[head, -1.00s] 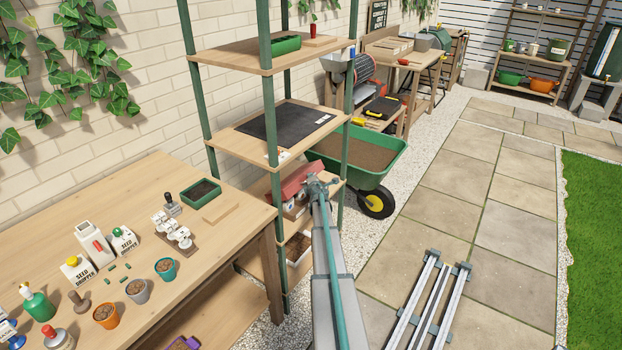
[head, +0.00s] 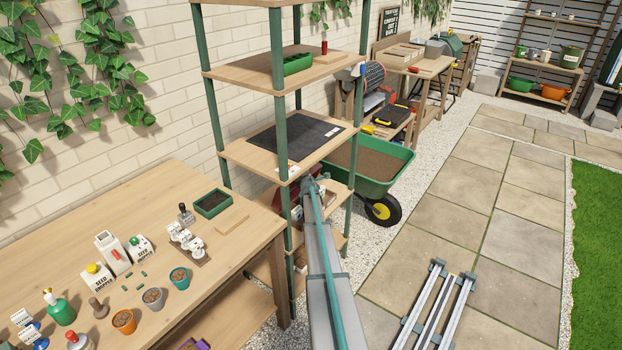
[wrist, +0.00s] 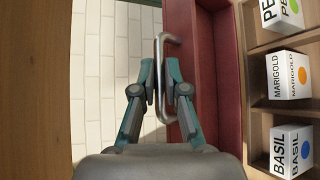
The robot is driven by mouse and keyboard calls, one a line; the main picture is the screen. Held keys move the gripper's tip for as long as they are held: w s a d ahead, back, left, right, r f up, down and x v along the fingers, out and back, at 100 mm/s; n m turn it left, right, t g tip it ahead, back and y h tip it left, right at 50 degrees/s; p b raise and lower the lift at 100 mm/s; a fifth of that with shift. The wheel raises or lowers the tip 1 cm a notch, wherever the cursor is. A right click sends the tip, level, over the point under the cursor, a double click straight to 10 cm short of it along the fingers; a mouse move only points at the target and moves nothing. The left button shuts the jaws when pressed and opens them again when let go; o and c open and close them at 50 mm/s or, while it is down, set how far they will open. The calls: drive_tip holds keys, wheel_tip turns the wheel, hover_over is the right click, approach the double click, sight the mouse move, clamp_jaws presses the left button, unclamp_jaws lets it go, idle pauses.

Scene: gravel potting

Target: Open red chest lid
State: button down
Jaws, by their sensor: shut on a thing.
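The red chest (head: 283,200) shows in the head view on a middle shelf, mostly hidden behind a green post and my arm. In the wrist view its red lid (wrist: 218,110) stands edge-on, with a bent metal handle (wrist: 161,48) on its left side. The lid is raised, and the boxes inside the chest show to its right. My gripper (wrist: 160,88) is shut on the handle, with a finger on each side of its bar. In the head view my gripper (head: 311,184) is at the chest's front.
Seed boxes marked MARIGOLD (wrist: 288,75) and BASIL (wrist: 291,150) sit in wooden compartments. A shelf board (head: 270,150) with a dark mat is above the chest. A green wheelbarrow (head: 385,178) stands to the right. The paving (head: 470,190) beyond is clear.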

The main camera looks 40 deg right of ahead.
drive_tip(key=shift+w+a+r, duration=0.1)
drive_tip(key=shift+w+r, duration=0.1)
drive_tip(key=shift+w, duration=0.5)
drive_tip(key=shift+w+a+r, duration=0.1)
drive_tip(key=shift+w+r, duration=0.05)
drive_tip(key=shift+w, duration=0.5)
drive_tip(key=shift+w+a+r, duration=0.1)
drive_tip(key=shift+w+r, duration=0.1)
drive_tip(key=shift+w, duration=0.5)
drive_tip(key=c, duration=1.3)
unclamp_jaws()
drive_tip(key=shift+r, duration=0.1)
drive_tip(key=shift+o, duration=0.5)
drive_tip(key=shift+s, duration=0.1)
drive_tip(key=shift+s+a, duration=0.3)
drive_tip(key=shift+s, duration=0.05)
drive_tip(key=v, duration=1.1)
